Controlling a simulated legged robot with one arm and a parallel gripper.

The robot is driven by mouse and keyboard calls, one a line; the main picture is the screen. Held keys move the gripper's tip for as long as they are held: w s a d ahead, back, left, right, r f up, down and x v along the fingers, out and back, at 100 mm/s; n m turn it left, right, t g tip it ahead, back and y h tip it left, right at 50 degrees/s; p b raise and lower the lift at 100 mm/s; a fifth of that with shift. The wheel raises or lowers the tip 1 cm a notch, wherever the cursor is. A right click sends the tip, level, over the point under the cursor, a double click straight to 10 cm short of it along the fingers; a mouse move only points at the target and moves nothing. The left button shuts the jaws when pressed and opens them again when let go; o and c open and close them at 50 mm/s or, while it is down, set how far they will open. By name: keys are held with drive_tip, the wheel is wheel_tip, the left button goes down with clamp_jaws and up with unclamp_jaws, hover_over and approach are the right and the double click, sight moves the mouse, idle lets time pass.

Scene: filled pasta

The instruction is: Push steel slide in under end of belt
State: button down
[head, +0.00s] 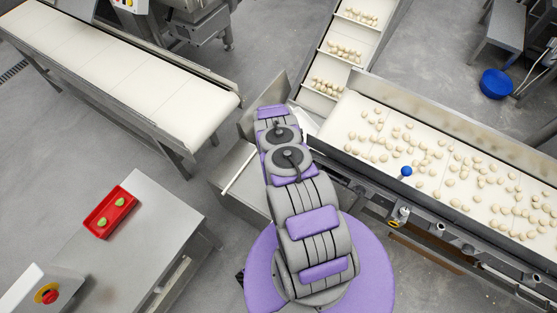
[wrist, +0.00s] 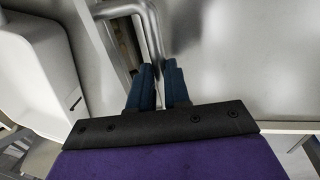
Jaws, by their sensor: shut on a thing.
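In the wrist view the blue fingers of my gripper (wrist: 160,78) are closed around the lower end of a bent steel bar handle (wrist: 148,30). The handle stands against smooth steel sheet (wrist: 240,60), which appears to be the slide. In the head view steel sheet (head: 236,165) shows beside my arm, between the end of the empty white belt (head: 200,110) and the end of the belt with pasta (head: 345,130). My arm hides much of it and my fingertips there. I cannot tell how far the slide reaches under either belt.
A cleated conveyor (head: 345,45) carrying pasta stands at the top. A steel table (head: 150,235) with a red tray (head: 96,222) is at the lower left. A blue tub (head: 496,83) stands at the upper right. Grey floor is clear at the left.

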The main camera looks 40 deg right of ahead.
drive_tip(key=shift+a, duration=0.15)
drive_tip(key=c, duration=1.1)
unclamp_jaws()
wheel_tip(320, 180, up, 17)
drive_tip(key=s+a+p, duration=0.1)
drive_tip(key=a+p, duration=0.1)
drive_tip(key=p, duration=0.4)
drive_tip(key=shift+a+p, duration=0.3)
drive_tip(key=shift+a, duration=0.1)
